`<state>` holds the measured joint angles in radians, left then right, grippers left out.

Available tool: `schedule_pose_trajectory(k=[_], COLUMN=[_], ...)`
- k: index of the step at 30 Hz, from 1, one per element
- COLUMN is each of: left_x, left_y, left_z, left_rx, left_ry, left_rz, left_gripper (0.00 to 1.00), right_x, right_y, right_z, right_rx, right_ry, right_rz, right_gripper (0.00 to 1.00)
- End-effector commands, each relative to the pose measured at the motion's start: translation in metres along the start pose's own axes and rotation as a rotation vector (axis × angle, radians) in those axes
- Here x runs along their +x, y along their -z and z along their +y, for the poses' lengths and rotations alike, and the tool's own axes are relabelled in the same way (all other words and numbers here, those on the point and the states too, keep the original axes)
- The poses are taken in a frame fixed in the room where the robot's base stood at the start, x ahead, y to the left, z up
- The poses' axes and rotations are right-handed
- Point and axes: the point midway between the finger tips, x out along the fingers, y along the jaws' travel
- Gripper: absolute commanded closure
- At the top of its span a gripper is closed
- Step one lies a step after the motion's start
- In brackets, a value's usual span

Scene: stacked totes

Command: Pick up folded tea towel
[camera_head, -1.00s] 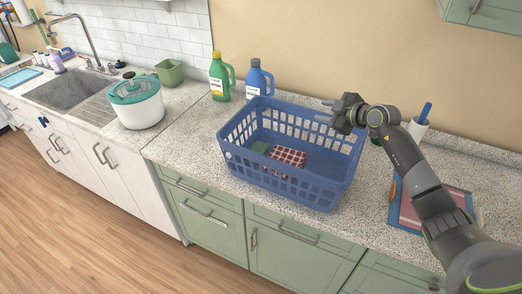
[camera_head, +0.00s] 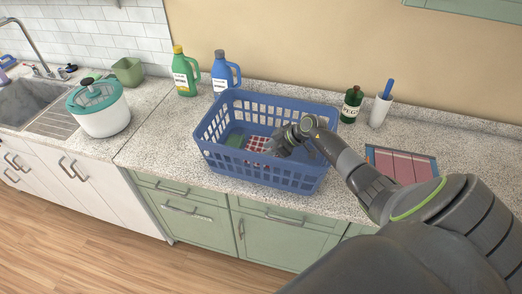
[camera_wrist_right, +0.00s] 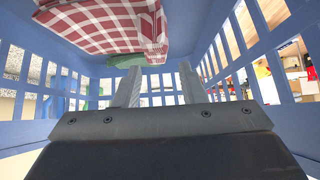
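The folded tea towel is red and white checked and lies inside the blue basket (camera_head: 268,172); in the head view the towel (camera_head: 256,144) is partly covered by my right gripper. My right gripper (camera_head: 276,149) is inside the basket, just right of the towel. In the right wrist view the towel (camera_wrist_right: 105,25) fills the upper left, and the right gripper (camera_wrist_right: 159,85) shows its two fingers apart with nothing between them. A green item (camera_head: 236,140) lies beside the towel on its left. My left gripper is not in view.
The basket's slatted walls surround the right gripper. Green (camera_head: 185,73) and blue (camera_head: 225,72) bottles stand behind it. A dark green bottle (camera_head: 351,106) and a white cup (camera_head: 379,111) stand to the right. A white pot with teal lid (camera_head: 100,108) is at left.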

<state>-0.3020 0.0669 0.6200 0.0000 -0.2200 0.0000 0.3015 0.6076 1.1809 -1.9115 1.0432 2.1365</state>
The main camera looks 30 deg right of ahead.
Motion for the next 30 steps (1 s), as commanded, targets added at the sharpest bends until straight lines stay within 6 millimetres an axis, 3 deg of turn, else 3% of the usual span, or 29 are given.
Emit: schedule_pose_trajectory(k=[12,23,30], left_x=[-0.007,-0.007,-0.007], left_y=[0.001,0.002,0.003], left_z=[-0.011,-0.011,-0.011], left_rx=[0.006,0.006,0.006], left_ry=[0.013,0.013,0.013], left_rz=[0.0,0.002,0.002], left_gripper=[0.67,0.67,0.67], right_x=[0.04,0.047,0.046], right_y=[-0.004,-0.005,-0.005], right_z=[0.006,0.006,0.006], right_rx=[0.0,-0.002,-0.002], right_ry=[0.0,-0.001,-0.001], right_rz=[0.001,0.001,0.0], right_gripper=[0.63,0.63,0.9])
